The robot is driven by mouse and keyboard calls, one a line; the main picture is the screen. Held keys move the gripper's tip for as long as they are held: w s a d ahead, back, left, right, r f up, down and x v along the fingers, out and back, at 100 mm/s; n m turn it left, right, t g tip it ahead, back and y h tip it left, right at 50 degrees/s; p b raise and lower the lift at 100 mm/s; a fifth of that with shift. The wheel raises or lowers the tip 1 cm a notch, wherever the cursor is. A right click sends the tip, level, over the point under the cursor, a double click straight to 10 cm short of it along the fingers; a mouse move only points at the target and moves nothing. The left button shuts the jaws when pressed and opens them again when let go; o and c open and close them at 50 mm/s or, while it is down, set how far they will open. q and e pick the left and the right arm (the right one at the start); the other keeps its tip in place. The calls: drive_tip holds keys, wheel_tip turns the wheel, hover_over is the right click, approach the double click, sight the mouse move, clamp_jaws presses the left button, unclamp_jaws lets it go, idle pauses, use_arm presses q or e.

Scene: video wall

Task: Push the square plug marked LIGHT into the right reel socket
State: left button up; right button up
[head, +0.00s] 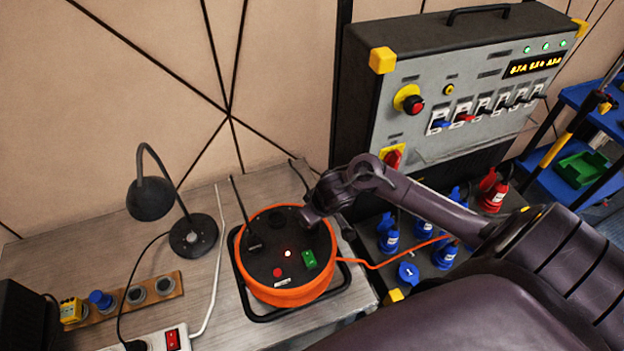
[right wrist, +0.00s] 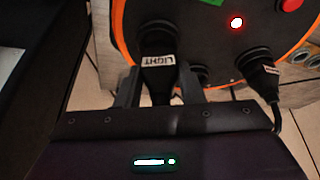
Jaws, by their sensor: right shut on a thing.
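The orange cable reel (head: 290,295) with a black top stands on the table; it also shows in the right wrist view (right wrist: 200,40). In the right wrist view my right gripper (right wrist: 160,88) is shut on the black plug (right wrist: 158,64) with a white LIGHT label. The plug's front end meets a dark round socket (right wrist: 157,33) on the reel; I cannot tell how deep it sits. In the head view my right arm reaches in from the right over the reel's right side and hides the plug and right socket. My left gripper is not in view.
Another black plug (head: 253,243) with a cable stands in the reel's left side. A desk lamp (head: 150,198), a wooden socket strip (head: 150,290) and a white power strip (head: 150,340) are to the left. A grey control panel (head: 460,100) and blue connectors (head: 425,232) are to the right.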

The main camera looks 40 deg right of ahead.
drive_tip(key=shift+f+b, duration=0.65)
drive_tip(key=shift+f, duration=0.25)
idle(0.3)
drive_tip(key=o, duration=1.6)
drive_tip(key=shift+c, duration=0.2)
wheel_tip(320, 180, up, 4)
drive_tip(key=p, duration=0.3)
drive_tip(key=shift+f, duration=0.25)
drive_tip(key=shift+r, duration=1.3)
